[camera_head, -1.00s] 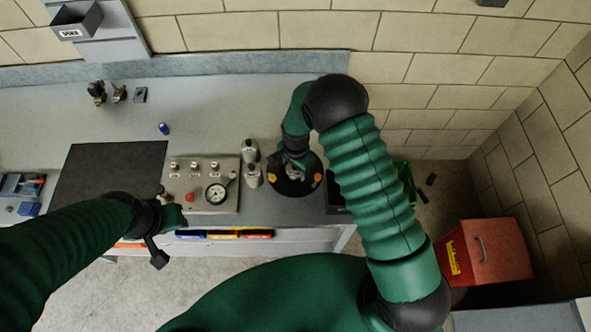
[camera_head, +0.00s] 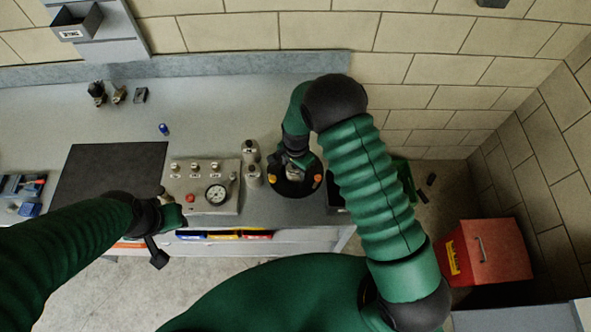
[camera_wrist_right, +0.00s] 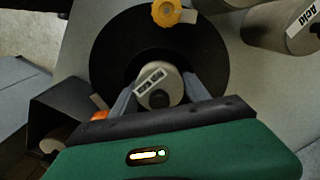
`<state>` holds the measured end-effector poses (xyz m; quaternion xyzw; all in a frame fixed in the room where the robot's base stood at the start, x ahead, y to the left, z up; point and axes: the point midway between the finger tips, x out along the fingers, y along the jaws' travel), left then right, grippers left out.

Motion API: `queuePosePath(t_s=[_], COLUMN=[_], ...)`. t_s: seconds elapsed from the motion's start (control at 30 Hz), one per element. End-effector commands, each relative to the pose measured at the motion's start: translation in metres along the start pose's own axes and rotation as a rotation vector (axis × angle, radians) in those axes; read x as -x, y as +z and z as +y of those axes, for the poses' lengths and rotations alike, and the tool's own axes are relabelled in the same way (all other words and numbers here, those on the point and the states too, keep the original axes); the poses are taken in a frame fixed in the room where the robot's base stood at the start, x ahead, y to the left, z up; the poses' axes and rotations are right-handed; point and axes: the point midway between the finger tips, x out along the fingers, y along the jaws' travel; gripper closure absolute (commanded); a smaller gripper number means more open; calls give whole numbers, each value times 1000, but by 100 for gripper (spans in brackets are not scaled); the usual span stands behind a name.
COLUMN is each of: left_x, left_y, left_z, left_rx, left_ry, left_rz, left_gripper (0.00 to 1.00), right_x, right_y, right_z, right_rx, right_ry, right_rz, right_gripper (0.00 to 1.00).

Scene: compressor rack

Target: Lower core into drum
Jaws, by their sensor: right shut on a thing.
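The drum is a black round unit (camera_head: 285,187) on the bench's right part, with orange and yellow knobs at its rim. In the right wrist view its dark top (camera_wrist_right: 110,55) fills the middle. The core (camera_wrist_right: 158,88) is a pale grey cylinder with a label on its top. My right gripper (camera_wrist_right: 160,92) is shut on the core over the drum's centre. How deep the core sits is hidden. My right gripper (camera_head: 293,165) also shows in the head view, pointing down. My left gripper (camera_head: 172,208) is by the gauge panel; its fingers are unclear.
Grey labelled cylinders (camera_head: 250,160) stand just left of the drum. A panel with a gauge (camera_head: 216,194) and a dark mat (camera_head: 105,180) lie further left. A dark bin (camera_wrist_right: 75,115) is beside the drum. A red box (camera_head: 490,252) stands at the right.

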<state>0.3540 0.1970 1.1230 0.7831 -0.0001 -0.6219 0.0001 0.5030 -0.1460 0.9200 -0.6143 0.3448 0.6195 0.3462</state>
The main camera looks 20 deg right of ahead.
Motion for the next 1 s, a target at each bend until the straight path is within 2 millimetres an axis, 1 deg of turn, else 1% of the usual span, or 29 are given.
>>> queuePosePath(t_s=[0.23,0.37,0.7,1.0], left_x=[-1,-7,0,-2], left_y=[0,2,0,0], left_z=[0,0,0,0], left_rx=[0,0,0,0], left_ry=[0,0,0,0], left_rz=[0,0,0,0], left_gripper=[64,64,64,64], right_x=[-1,-8,0,-2], right_y=[0,0,0,0], right_z=[0,0,0,0], right_rx=[0,0,0,0], right_ry=[-1,0,0,-1], right_rz=[0,0,0,0], right_gripper=[100,100,100,100])
